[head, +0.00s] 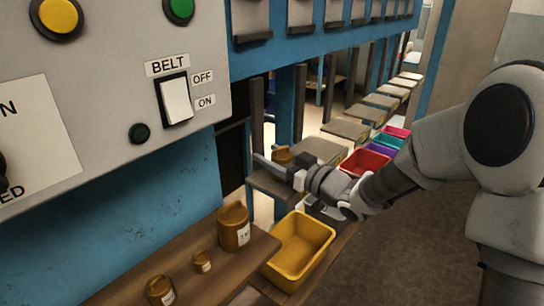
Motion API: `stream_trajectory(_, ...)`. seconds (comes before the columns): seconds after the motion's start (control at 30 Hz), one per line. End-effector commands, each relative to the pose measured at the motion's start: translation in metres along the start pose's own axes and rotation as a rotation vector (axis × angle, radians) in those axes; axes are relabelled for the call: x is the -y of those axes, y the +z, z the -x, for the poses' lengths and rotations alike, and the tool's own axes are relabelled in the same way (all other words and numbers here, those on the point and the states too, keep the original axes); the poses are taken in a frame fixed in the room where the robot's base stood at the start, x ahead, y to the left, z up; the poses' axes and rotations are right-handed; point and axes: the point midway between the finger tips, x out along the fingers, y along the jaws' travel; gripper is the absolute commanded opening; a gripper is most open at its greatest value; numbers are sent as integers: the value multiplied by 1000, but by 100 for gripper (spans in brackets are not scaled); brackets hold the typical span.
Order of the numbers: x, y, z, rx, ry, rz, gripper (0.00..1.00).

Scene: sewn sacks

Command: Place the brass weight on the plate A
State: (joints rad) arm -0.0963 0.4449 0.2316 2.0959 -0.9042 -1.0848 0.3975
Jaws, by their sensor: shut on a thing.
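My gripper (277,163) reaches in from the right and is shut on a brass weight (283,154). The weight shows just behind the near finger, and its lower part is hidden by the gripper. A grey-brown plate (268,186) lies below the gripper at the near end of a row of similar plates. I cannot read a letter on it, and I cannot tell whether the weight touches it. Other brass weights stand on the wooden shelf: a large one (234,229), a small one (202,261) and a middle-sized one (160,290).
A yellow bin (299,250) stands below my arm, right of the shelf. A red bin (365,165) and other coloured bins line the row of plates. Dark posts (300,105) rise beside the plates. A grey panel with a BELT switch (175,101) fills the upper left.

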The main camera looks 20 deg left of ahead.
Motion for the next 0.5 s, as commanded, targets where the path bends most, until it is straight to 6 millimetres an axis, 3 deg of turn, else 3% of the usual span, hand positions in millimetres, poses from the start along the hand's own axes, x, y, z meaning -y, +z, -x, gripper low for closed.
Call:
stream_trajectory(0.1, 0, 1, 0, -6, -1, 2, 0)
stream_trajectory(0.13, 0, 3, 0, 0, 0, 0, 67)
stream_trajectory(0.2, 0, 3, 0, 0, 0, 0, 80)
stream_trajectory(0.27, 0, 3, 0, 0, 0, 0, 91)
stream_trajectory(0.5, 0, 3, 0, 0, 0, 0, 92)
